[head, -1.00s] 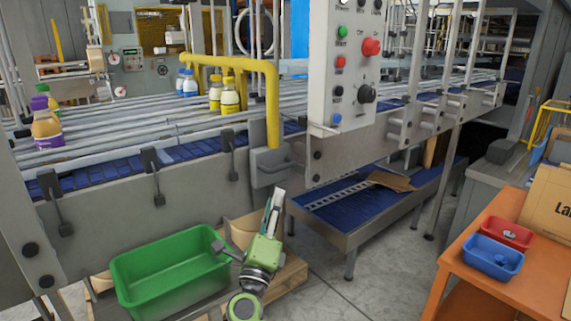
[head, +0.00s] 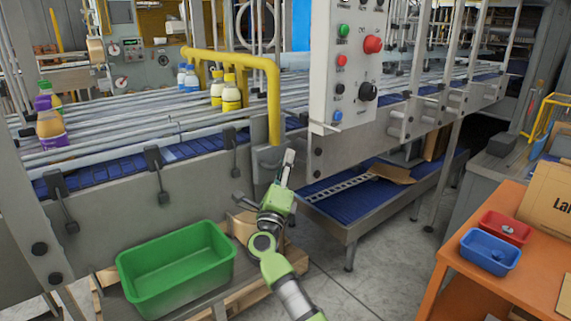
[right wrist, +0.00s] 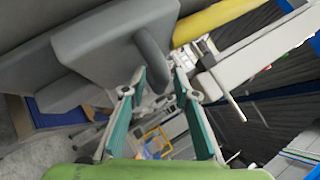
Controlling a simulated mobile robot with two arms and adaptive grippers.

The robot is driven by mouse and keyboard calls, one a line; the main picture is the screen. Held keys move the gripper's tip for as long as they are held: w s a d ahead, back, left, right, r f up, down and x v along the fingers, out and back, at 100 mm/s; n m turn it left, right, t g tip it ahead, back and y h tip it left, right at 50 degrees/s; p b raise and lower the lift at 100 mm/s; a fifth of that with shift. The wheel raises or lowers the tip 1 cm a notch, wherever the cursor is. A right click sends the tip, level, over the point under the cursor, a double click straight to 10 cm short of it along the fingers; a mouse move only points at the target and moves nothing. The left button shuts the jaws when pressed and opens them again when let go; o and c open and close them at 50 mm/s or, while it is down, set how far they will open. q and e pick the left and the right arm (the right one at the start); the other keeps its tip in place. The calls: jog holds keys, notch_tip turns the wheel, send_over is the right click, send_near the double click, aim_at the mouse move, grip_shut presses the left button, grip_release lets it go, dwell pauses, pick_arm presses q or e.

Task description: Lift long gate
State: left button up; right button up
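The long gate is a yellow tubular bar (head: 232,62) that runs along the conveyor and bends down at its right end. In the right wrist view, the yellow bar (right wrist: 215,20) shows at the top, beside a grey block (right wrist: 110,40) with a curved grey handle (right wrist: 152,60). My right gripper (head: 288,160) is raised in front of that block, which it partly hides in the head view. In the right wrist view, the gripper's teal fingers (right wrist: 160,80) are apart, with the handle's lower end between or just beyond their tips; contact is unclear. My left gripper is out of view.
A control panel (head: 346,70) hangs just right of the gate. A green bin (head: 177,282) sits below on a wooden pallet (head: 243,292). An orange table (head: 450,285) is at the right.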

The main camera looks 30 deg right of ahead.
grip_shut()
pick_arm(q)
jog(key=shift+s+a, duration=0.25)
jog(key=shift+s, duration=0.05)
pick_arm(e)
jog(key=shift+r, duration=0.1)
pick_arm(q)
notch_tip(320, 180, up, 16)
jog(key=p, duration=1.6)
pick_arm(e)
notch_tip(320, 180, up, 20)
grip_release()
jog(key=shift+f, duration=0.25)
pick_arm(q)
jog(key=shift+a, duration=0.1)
